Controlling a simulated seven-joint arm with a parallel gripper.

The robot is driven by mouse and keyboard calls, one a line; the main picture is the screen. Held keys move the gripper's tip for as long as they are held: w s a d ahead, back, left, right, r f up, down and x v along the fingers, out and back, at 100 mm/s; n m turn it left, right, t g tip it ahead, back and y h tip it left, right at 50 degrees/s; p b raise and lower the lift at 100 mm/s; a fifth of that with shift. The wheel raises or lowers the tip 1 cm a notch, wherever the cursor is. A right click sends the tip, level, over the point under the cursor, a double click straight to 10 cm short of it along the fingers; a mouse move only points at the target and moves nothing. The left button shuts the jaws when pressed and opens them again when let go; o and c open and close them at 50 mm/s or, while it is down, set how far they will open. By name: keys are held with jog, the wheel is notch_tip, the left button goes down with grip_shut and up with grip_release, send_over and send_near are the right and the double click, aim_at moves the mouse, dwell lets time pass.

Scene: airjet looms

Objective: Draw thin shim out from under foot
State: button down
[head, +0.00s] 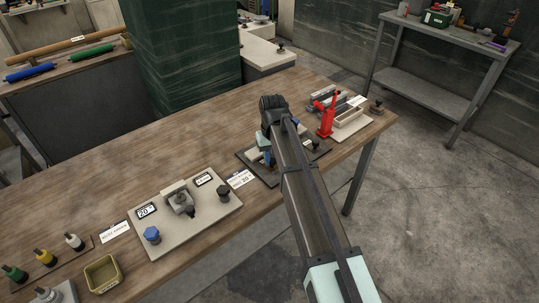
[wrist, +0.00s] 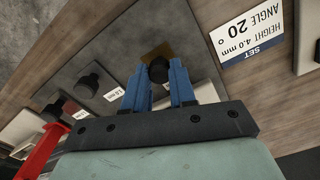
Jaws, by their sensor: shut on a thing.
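In the wrist view my gripper (wrist: 159,75) points at a dark grey plate (wrist: 125,45), its two blue fingers on either side of a round black knob (wrist: 158,70). It is shut on this knob. A thin brass-coloured piece (wrist: 153,51) shows just beyond the knob and looks like the shim; whether the two are joined is hidden. The foot cannot be made out. In the head view my gripper (head: 268,152) is over the dark plate (head: 250,158), and my arm covers most of the work spot.
A red upright tool (head: 327,115) stands close right of the plate, also at the left of the wrist view (wrist: 42,148). Another black knob (wrist: 88,87) is nearby. A pale board (head: 150,238) with a fixture lies left. The wooden bench (head: 120,185) is clear behind it.

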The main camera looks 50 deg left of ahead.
jog(key=d, duration=0.3)
jog(key=shift+d, duration=0.35)
jog(key=c, duration=0.9)
grip_release()
notch_tip(320, 180, up, 14)
jog(key=shift+f, duration=0.1)
